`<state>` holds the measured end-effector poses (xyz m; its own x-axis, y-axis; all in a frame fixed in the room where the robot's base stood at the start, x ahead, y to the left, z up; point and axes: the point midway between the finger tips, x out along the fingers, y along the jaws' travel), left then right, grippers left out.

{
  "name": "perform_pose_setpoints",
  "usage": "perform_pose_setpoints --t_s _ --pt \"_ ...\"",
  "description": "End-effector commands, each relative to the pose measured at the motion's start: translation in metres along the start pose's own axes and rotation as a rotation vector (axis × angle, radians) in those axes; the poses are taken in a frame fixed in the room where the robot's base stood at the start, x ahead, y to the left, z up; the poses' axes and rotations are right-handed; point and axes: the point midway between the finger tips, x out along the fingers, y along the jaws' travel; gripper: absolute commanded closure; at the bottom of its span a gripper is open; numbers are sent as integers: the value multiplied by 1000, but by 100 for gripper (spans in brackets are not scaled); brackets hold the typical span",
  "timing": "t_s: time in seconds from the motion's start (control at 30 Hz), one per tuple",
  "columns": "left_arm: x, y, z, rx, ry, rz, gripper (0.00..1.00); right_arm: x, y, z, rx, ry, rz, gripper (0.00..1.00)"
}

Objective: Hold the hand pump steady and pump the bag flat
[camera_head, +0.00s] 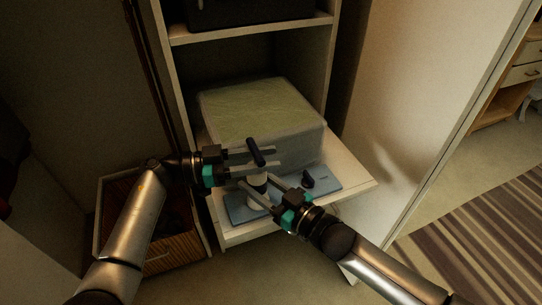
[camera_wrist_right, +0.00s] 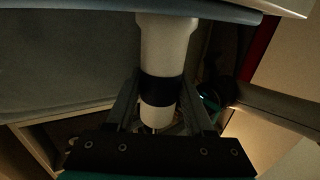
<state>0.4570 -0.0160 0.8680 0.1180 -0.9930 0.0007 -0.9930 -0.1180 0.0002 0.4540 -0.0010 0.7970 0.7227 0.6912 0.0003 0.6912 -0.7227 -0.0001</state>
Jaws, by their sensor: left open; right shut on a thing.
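The hand pump stands on a blue board (camera_head: 238,211) on the pull-out shelf. Its white body (camera_head: 257,200) has a dark band, and its black T-handle (camera_head: 254,150) is above. My right gripper (camera_head: 262,188) is shut on the pump body; the right wrist view shows the white barrel (camera_wrist_right: 165,45) between its fingers. My left gripper (camera_head: 268,159) is open at the handle, its fingers extending past it on either side; contact cannot be told. The bag (camera_head: 290,137), clear with pale green contents, sits full and boxy behind the pump.
A black knob-like part (camera_head: 308,180) stands on the board right of the pump. The white shelf (camera_head: 348,178) has bare room at its right. Cabinet side panels flank it. A wooden drawer or crate (camera_head: 165,262) is low at left.

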Motion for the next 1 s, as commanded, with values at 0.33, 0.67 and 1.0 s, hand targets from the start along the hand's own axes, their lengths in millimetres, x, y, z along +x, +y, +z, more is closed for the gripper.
perform_pose_setpoints --t_s 0.33,0.67,1.0 --pt "15 0 0 0 -2 0 59 0 0 0 0 -1 0 100" --pt "15 0 0 0 -1 0 82 0 0 0 0 -1 0 100" --pt "15 0 0 0 -1 0 100 0 0 0 0 -1 1 100"
